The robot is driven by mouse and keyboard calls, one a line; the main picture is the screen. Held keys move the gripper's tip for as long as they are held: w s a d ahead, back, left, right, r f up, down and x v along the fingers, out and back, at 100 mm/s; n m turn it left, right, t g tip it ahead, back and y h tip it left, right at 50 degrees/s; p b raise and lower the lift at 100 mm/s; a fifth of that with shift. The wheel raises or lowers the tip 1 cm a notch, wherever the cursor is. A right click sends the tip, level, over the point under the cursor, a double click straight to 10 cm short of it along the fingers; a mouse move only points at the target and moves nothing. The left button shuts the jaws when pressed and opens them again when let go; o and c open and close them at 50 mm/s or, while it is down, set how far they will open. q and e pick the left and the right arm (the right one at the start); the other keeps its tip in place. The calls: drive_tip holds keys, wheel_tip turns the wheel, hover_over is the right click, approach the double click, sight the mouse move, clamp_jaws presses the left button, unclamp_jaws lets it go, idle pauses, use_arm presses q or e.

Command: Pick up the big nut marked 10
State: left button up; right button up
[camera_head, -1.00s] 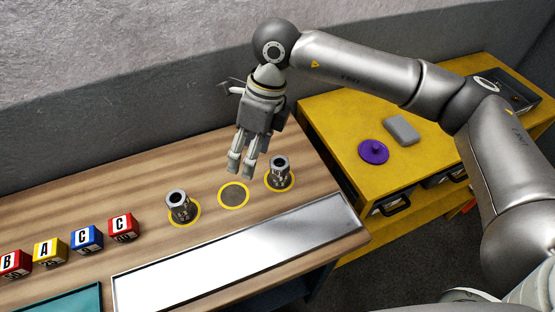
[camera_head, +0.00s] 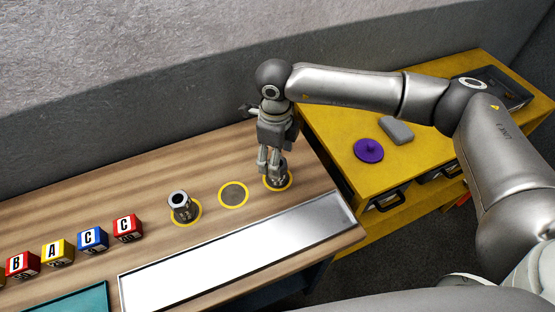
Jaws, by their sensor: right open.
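Two grey metal nuts stand upright on yellow-ringed spots on the wooden bench. One nut (camera_head: 180,203) stands on the left ring in clear view. The other nut (camera_head: 281,180) stands on the right ring, partly hidden by my right gripper (camera_head: 269,172). The gripper points down with its fingers open at this nut; I cannot tell whether they touch it. The markings on the nuts are too small to read. My left gripper is not in view.
An empty yellow-ringed spot (camera_head: 233,195) lies between the nuts. A shiny metal tray (camera_head: 240,245) lies along the front edge. Lettered cubes (camera_head: 92,238) stand at the left near a teal mat (camera_head: 75,303). A yellow cabinet (camera_head: 345,128) with a purple lid (camera_head: 368,150) and grey block (camera_head: 396,130) is at right.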

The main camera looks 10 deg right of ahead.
drive_tip(key=shift+f, duration=1.1)
drive_tip(key=c, duration=1.2)
drive_tip(key=shift+r, duration=0.1)
drive_tip(key=shift+c, duration=0.2)
